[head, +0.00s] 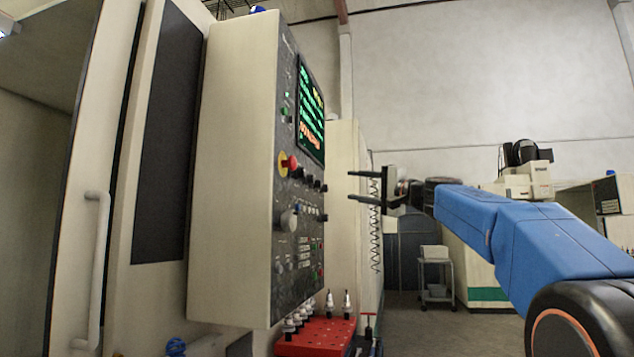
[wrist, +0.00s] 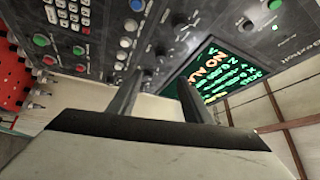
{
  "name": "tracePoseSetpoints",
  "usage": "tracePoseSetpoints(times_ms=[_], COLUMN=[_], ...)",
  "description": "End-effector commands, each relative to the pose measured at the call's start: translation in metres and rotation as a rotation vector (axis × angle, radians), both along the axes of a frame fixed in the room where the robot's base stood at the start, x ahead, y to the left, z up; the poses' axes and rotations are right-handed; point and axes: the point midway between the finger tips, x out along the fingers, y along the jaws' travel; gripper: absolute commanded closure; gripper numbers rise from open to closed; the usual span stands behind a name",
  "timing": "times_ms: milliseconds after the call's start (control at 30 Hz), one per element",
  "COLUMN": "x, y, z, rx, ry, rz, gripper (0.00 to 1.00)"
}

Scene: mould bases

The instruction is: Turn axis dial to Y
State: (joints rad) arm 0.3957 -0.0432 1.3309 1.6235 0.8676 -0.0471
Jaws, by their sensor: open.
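The control panel (head: 286,255) of a machine carries several small black dials (head: 308,179) in a row below the screen. A larger grey knob (head: 289,220) sits lower down. The labels are too small to read, so I cannot tell which dial is the axis dial or where it points. My gripper (head: 353,185) is open and empty, to the right of the panel in the head view, its two fingers pointing toward it. In the wrist view the gripper (wrist: 157,90) faces the panel, with small black dials (wrist: 160,52) beyond the fingertips. I see no contact.
A lit screen (head: 311,112) and a red emergency button (head: 289,164) are on the panel. A red rack (head: 315,340) with several tool holders stands below it. A coiled cable (head: 376,228) hangs behind the gripper. A cart (head: 434,275) stands farther back.

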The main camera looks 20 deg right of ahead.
Motion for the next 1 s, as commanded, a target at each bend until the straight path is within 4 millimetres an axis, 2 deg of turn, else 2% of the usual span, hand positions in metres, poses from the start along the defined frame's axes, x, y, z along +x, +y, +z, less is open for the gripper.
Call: tracePoseSetpoints(times_ms=[267,700,1000], x=[0.023,0.089,0.128], y=[0.011,0.047,0.069], z=[0.007,0.023,0.034], rx=[0.005,0.003,0.003], ry=[-0.004,-0.002,-0.003], rz=[0.003,0.002,0.0], gripper=[0.55,0.55,0.55])
